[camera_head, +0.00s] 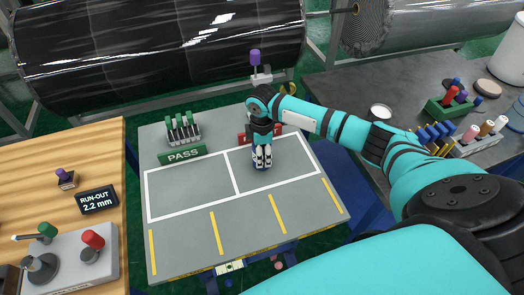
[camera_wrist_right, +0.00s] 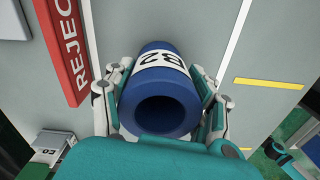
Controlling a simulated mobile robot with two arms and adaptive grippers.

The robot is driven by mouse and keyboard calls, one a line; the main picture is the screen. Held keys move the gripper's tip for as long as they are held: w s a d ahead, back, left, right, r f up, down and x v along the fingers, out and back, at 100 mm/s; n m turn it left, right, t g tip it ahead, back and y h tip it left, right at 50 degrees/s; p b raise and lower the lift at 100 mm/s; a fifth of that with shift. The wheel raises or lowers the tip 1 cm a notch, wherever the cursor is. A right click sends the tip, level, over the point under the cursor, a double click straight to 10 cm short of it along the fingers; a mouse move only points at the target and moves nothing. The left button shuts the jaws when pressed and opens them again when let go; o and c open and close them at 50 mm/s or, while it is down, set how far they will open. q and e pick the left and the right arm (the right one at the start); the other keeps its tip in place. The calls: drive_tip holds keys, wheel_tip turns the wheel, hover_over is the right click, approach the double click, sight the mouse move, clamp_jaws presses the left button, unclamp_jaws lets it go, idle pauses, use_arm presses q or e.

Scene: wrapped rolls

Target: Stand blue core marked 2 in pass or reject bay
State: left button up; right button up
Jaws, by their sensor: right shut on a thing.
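My right gripper (camera_head: 262,160) is over the right-hand bay, just in front of the red REJECT sign (camera_head: 243,138), and is shut on a blue core. In the right wrist view the fingers (camera_wrist_right: 163,98) press on both sides of the blue core (camera_wrist_right: 158,84). The core is a hollow tube with its open end towards the camera and a white label bearing a 2 beside another character. In the head view the gripper hides most of it. Whether its base touches the table cannot be told. The green PASS sign (camera_head: 182,154) stands behind the left-hand bay. My left gripper is not in view.
White lines mark two bays on the grey table (camera_head: 180,252); the left bay looks empty. A rack of green-topped pieces (camera_head: 182,128) stands behind PASS. A wooden bench (camera_head: 95,160) with a RUN-OUT 2.2 mm display (camera_head: 97,201) is left; a dark bench (camera_head: 410,85) with racks is right.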

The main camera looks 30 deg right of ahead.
drive_tip(key=o, duration=1.5)
drive_tip(key=shift+f, duration=0.1)
drive_tip(key=shift+o, duration=0.2)
wheel_tip(320, 180, up, 12)
drive_tip(key=b, duration=0.2)
drive_tip(key=shift+r, duration=0.2)
drive_tip(key=shift+s+f, duration=0.1)
drive_tip(key=shift+f, duration=0.05)
